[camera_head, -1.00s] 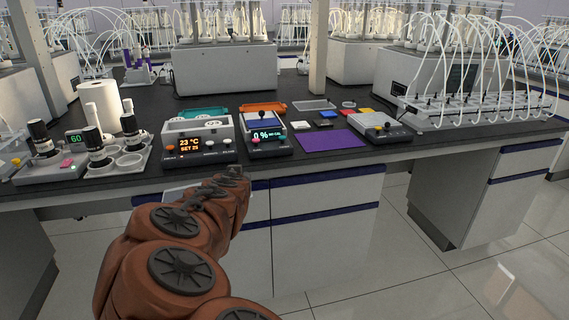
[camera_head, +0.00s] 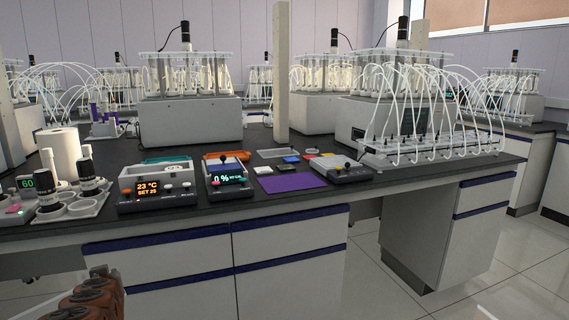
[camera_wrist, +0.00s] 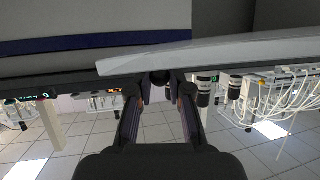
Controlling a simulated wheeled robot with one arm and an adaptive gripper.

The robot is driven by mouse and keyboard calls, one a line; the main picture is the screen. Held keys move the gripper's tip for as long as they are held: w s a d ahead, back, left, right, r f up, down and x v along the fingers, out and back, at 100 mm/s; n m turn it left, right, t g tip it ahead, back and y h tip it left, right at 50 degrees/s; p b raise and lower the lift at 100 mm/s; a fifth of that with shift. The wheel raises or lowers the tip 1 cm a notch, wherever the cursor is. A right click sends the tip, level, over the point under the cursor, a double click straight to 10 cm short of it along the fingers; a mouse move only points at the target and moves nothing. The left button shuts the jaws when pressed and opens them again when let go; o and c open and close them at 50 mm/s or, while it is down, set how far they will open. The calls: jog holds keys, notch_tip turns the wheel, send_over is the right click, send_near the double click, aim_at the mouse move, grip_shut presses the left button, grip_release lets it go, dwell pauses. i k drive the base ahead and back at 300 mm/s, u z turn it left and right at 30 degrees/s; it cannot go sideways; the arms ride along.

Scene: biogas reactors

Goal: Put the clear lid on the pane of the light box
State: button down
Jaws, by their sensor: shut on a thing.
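My gripper (camera_head: 101,271) is low at the left in the head view, in front of the bench and apart from it. In the wrist view my gripper (camera_wrist: 160,92) is shut on a small dark round thing (camera_wrist: 160,77). A box with a "0 %" display (camera_head: 228,181), seemingly the light box, stands on the bench. A dark knob-like thing (camera_head: 222,157) shows over its top. A flat clear-looking piece with a grey rim (camera_head: 276,153) lies behind it.
A "23 °C" bath (camera_head: 155,188) stands left of the box. A purple mat (camera_head: 291,183) and a grey device (camera_head: 344,171) are on its right. Tubing (camera_head: 430,115) crowds the right.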

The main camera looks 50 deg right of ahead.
aim_at(326, 159)
jog(key=u, duration=2.55)
jog(key=k, duration=1.9)
jog(key=z, duration=1.8)
